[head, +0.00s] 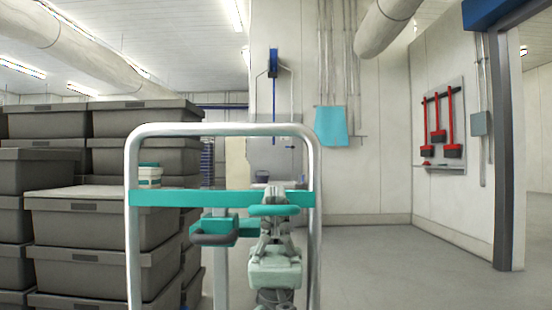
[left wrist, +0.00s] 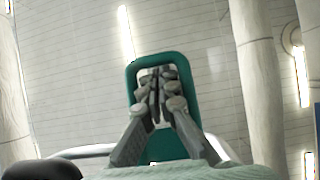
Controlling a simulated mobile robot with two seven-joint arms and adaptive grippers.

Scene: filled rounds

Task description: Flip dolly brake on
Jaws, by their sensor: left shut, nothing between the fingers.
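The dolly's upright frame (head: 222,129) is a pale metal tube hoop with a teal crossbar (head: 165,198). A teal loop-shaped lever (head: 256,211), seemingly the brake, shows at the right part of the crossbar. It also shows in the left wrist view (left wrist: 133,82), as a rounded teal loop. My left gripper (head: 275,192) is shut and empty, with its fingers pointing up at the loop. In the left wrist view its fingertips (left wrist: 156,78) overlap the loop's opening; I cannot tell whether they touch it. My right gripper is not in view.
A teal bracket with a dark grey handle (head: 213,239) sticks out left of my gripper. Stacked grey crates (head: 100,225) stand at the left, with a small white tub (head: 149,176) beyond the frame. Floor (head: 400,265) at the right is clear up to the walls.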

